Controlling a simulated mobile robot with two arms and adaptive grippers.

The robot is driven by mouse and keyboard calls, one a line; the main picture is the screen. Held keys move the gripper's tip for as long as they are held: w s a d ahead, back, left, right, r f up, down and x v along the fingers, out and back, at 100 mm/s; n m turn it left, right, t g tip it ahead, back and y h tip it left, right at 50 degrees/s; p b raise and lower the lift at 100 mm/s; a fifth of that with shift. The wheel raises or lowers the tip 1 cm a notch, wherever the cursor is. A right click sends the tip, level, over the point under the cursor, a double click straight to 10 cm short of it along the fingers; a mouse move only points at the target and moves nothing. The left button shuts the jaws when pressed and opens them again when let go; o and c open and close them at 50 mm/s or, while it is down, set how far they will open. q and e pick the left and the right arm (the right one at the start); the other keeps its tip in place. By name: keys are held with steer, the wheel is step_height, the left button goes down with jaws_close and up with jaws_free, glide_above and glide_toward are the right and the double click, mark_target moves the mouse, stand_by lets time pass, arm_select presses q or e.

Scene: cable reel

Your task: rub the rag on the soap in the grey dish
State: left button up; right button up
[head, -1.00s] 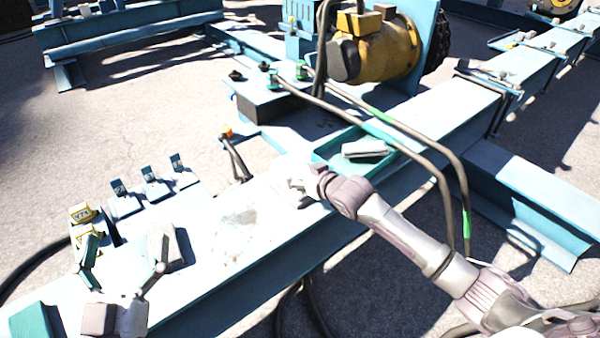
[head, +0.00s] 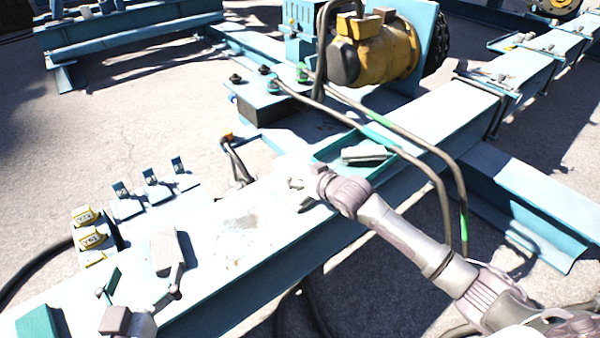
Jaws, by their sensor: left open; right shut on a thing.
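My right gripper (head: 300,190) is shut at the beam's middle, on a small pale thing, perhaps the rag; the fingers hide most of it. A shallow teal tray (head: 325,155) just beyond it holds a pale grey block (head: 366,153). My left gripper (head: 142,286) is open and empty at the lower left, its fingers spread apart. A whitish block with a grey side (head: 165,250) lies on the beam just beyond its right finger. I cannot tell for certain which piece is the soap or the grey dish.
The pale blue beam (head: 215,265) has a dirty patch (head: 240,228) between my grippers. Yellow labelled blocks (head: 88,227) and small upright clips (head: 152,185) stand at the left. A teal block (head: 37,322) is at the lower left.

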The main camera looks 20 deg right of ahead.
steer(key=shift+r+p, duration=0.7)
steer(key=shift+p, duration=0.1)
steer(key=shift+r+p, duration=0.35)
arm_select(q)
steer(key=s+a+f+g+y, duration=0.2)
steer(key=s+a+f+g, duration=0.1)
steer(key=s+f+g, duration=0.4)
steer(key=shift+a+f+g+p, duration=0.25)
steer(key=shift+f+g, duration=0.25)
steer(key=shift+f, duration=1.15)
arm_select(e)
steer(key=shift+r, duration=0.2)
